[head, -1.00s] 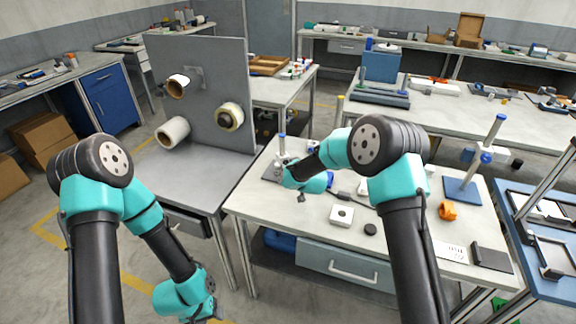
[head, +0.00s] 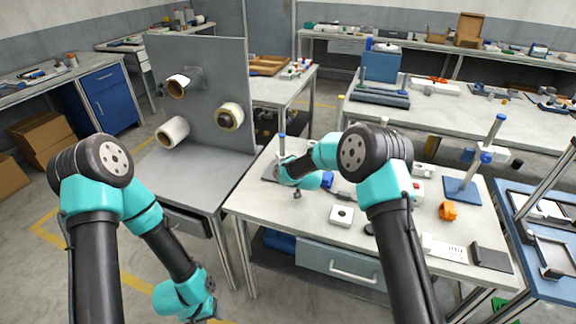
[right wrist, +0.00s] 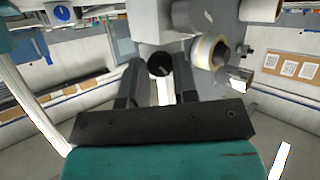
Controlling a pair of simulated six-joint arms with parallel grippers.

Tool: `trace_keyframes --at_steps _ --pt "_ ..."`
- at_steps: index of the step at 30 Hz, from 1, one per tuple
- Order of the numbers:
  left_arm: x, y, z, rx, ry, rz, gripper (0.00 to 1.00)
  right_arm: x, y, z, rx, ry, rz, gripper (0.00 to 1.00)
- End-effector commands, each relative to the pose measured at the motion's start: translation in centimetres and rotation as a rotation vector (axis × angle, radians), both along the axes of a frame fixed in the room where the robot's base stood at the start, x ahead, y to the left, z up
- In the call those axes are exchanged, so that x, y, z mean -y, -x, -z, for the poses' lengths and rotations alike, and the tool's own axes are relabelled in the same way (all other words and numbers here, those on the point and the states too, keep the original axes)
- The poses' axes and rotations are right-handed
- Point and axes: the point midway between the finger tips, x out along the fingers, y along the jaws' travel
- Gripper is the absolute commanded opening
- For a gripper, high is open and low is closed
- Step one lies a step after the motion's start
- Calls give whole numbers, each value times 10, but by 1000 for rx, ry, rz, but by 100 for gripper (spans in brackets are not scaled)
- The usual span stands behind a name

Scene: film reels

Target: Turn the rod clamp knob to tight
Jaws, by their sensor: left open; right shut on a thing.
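The rod stand (head: 282,145) at the table's left end has an upright metal rod with a blue top. My right gripper (head: 279,168) is at this stand, beside the rod, and its wrist hides most of the clamp. In the right wrist view, my right gripper's fingers (right wrist: 158,78) are on either side of a dark round knob (right wrist: 158,65), which I take to be the rod clamp knob; it is shut on it. The knob's turn position is not readable. My left gripper (head: 208,312) is low at the bottom, away from the table, open and empty.
A second rod stand (head: 463,190) is at the right. A grey panel with reels (head: 229,117) stands at the left. The table's front left is clear.

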Motion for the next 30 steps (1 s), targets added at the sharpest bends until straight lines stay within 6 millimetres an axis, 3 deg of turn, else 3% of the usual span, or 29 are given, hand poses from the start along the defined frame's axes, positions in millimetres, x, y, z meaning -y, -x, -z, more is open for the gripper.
trace_keyframes --at_steps 6,19,30 --pt "0 0 0 0 0 0 53 0 0 0 0 0 0 3" --pt "0 0 0 0 0 0 53 1 0 0 -23 -53 0 3" --pt "0 0 0 0 0 0 53 2 -1 1 -98 -234 -1 3"
